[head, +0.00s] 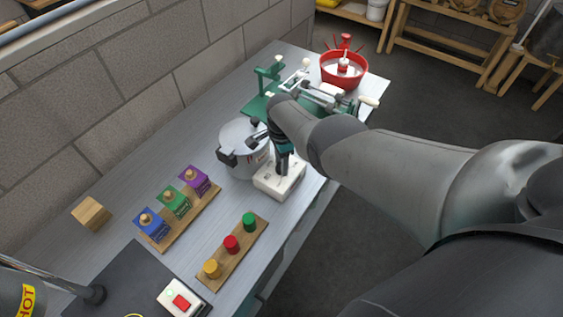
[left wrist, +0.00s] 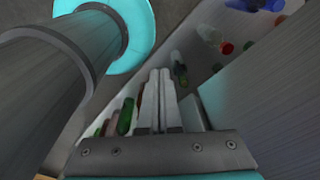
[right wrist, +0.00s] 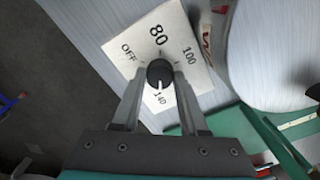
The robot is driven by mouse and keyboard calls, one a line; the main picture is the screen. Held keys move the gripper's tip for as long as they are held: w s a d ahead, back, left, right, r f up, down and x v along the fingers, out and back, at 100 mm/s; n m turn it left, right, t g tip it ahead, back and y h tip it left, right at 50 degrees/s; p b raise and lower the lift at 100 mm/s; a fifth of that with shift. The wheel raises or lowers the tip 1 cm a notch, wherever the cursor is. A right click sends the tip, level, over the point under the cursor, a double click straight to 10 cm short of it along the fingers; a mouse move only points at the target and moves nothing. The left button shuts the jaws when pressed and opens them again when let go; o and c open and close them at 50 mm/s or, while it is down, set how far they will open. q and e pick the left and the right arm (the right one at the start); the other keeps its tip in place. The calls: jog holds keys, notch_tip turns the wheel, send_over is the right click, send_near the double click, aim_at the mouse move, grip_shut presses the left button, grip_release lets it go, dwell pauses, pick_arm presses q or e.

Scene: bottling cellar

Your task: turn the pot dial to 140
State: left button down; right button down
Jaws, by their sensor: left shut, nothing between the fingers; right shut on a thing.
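The pot (head: 240,135) is a grey metal pot with dark handles on the bench. Beside it stands a white dial box (head: 276,184). In the right wrist view its white face (right wrist: 178,28) reads OFF, 80, 100 and 140, with a round black dial knob (right wrist: 159,72) in the middle. A pale mark shows on the knob's side toward 140; I cannot tell whether it is the pointer or a tick. My right gripper (right wrist: 158,80) is shut on the knob, one finger on each side. My left gripper (left wrist: 158,78) is shut and empty, away from the dial.
Boards with coloured blocks (head: 174,199) and coloured knobs (head: 231,244) lie left of the dial. A green stand (head: 268,77) and a red bowl (head: 344,79) stand farther back. A red-button box (head: 182,300) is at the front. A brick wall borders the bench.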

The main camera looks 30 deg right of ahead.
jog(key=shift+m, duration=0.4)
jog(key=shift+c, duration=2.2)
grip_release()
jog(key=shift+r, duration=0.1)
notch_tip(320, 180, up, 3)
jog(key=p, duration=0.3)
notch_tip(320, 180, up, 2)
jog(key=shift+r+p, duration=0.2)
jog(key=shift+p, duration=0.2)
jog(key=shift+r, duration=0.85)
notch_tip(320, 180, up, 8)
